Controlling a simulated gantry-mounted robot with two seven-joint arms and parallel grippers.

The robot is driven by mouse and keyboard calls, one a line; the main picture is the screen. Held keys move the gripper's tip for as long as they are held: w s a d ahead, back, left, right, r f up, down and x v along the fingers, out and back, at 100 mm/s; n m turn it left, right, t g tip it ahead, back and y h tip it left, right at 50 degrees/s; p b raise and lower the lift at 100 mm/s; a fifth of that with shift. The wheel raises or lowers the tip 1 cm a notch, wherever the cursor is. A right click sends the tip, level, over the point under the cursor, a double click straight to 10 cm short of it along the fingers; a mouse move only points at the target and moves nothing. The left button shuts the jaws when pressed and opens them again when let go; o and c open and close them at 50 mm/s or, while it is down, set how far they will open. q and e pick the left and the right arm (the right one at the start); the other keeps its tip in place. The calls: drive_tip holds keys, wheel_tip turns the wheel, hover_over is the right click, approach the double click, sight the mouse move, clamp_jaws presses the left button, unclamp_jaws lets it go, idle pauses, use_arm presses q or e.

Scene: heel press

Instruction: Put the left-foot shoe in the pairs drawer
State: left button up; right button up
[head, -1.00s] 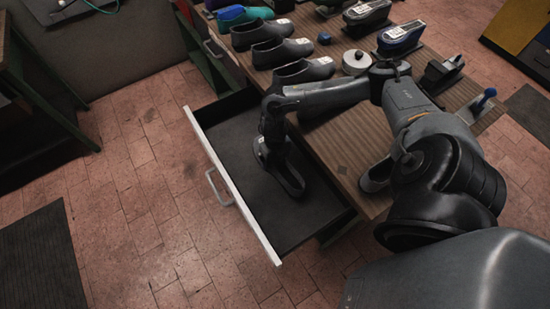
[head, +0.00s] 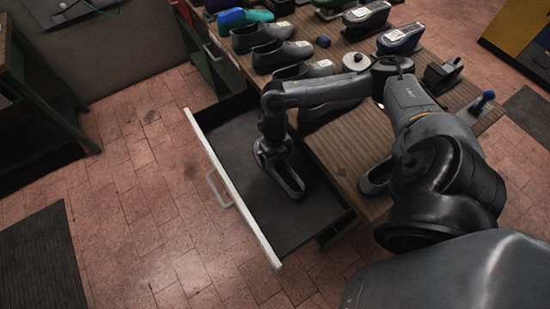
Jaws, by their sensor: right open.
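A grey shoe (head: 289,180) lies in the open drawer (head: 232,151), on its dark floor near the side towards the bench. My right gripper (head: 268,158) points down at the rear end of this shoe, with its jaws open. The fingertips are small and dark against the shoe, so I cannot tell whether they still touch it. Another grey shoe (head: 373,180) sits at the bench's front edge, partly hidden by my right arm. My left gripper is not in view.
The wooden bench (head: 345,150) holds several grey shoes (head: 262,36), a white round container (head: 356,61) and shoes on dark stands (head: 400,38). The drawer's white front panel (head: 222,170) stands out over the tiled floor. Most of the drawer floor is bare.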

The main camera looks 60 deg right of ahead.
sight(275, 158)
wheel_tip(275, 158, up, 9)
drive_tip(key=p, duration=0.1)
idle(0.6)
